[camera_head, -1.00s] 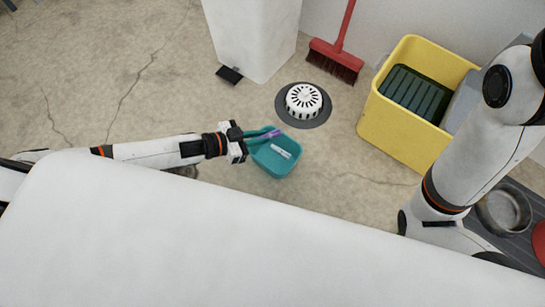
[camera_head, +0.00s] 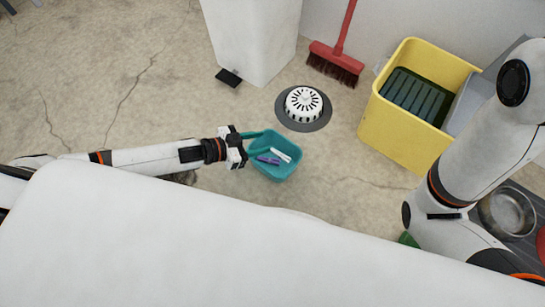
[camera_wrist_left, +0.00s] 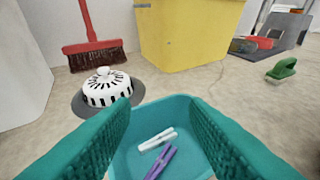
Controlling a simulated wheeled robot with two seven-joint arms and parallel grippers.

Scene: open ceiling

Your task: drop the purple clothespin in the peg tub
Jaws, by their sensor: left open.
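The purple clothespin (camera_head: 268,160) lies inside the teal peg tub (camera_head: 290,172), beside a white clothespin (camera_head: 281,154). In the left wrist view the purple clothespin (camera_wrist_left: 160,163) and the white clothespin (camera_wrist_left: 157,139) show inside the tub (camera_wrist_left: 180,105), between my fingers. My left gripper (camera_head: 260,143) is open over the left side of the tub, with its two teal fingers (camera_wrist_left: 160,130) spread apart and nothing between them. My right arm comes in at the right side of the head view; its gripper is not visible.
A white floor drain dome (camera_head: 304,102) sits behind the tub. A red broom (camera_head: 336,62), a white bin (camera_head: 252,40) and a yellow mop bucket (camera_head: 400,135) stand behind. A green brush (camera_wrist_left: 282,70) lies on the floor.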

